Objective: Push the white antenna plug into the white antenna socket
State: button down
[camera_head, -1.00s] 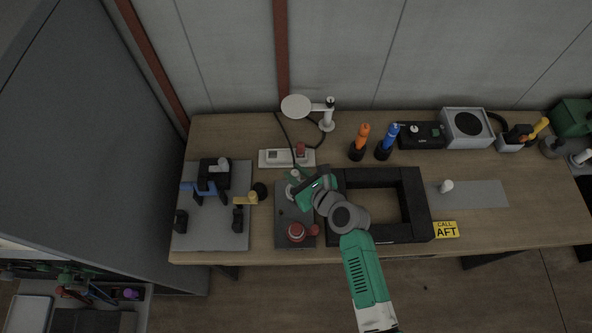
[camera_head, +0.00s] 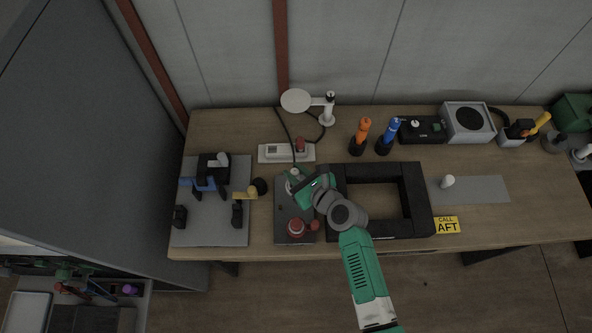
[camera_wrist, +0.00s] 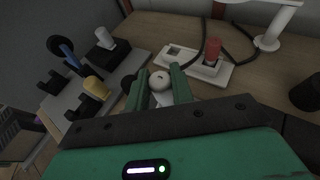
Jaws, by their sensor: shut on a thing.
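The white antenna plug (camera_wrist: 160,80) shows as a round white top between the two green fingers of my gripper (camera_wrist: 161,88) in the wrist view. My gripper is shut on it. In the head view a white piece (camera_head: 293,174) shows at the tip of my gripper (camera_head: 297,184), over the far end of a dark grey panel (camera_head: 290,212). I cannot make out the white antenna socket; my gripper and the plug cover that part of the panel. I cannot tell how deep the plug sits.
A red knob (camera_head: 296,228) stands at the panel's near end. A black frame (camera_head: 422,200) is close on the right. Behind is a white strip with a red plug (camera_head: 300,145) and cables. A grey board (camera_head: 225,225) with clamps lies left.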

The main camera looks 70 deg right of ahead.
jog(key=shift+f, duration=0.1)
dwell(0.3)
jog(key=shift+f+b, duration=1)
jog(key=shift+f, duration=0.25)
jog(key=shift+f, duration=0.25)
jog(key=shift+f+b, duration=0.5)
jog(key=shift+f, duration=0.1)
jog(key=c, duration=1.1)
grip_release()
